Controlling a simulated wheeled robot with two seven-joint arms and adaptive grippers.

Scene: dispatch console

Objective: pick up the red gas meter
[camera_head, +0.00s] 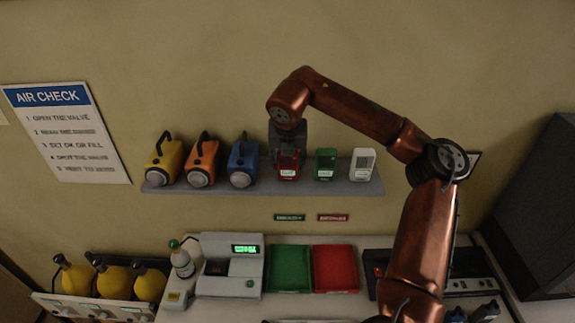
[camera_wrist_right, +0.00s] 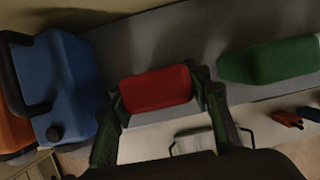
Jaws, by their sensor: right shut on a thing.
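The red gas meter (camera_head: 288,166) is at the wall shelf (camera_head: 262,188), between the blue lamp and the green meter. My right gripper (camera_head: 289,157) reaches it from above and is shut on it. In the right wrist view the red meter (camera_wrist_right: 157,89) sits between the two fingers of my right gripper (camera_wrist_right: 160,96). I cannot tell whether the meter still touches the shelf. My left gripper is in neither view.
A blue lamp (camera_head: 242,162) stands left of the red meter, with orange (camera_head: 202,162) and yellow (camera_head: 165,162) lamps beyond. A green meter (camera_head: 325,163) and a white meter (camera_head: 363,164) stand to its right. Below are a green tray (camera_head: 290,270) and a red tray (camera_head: 336,270).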

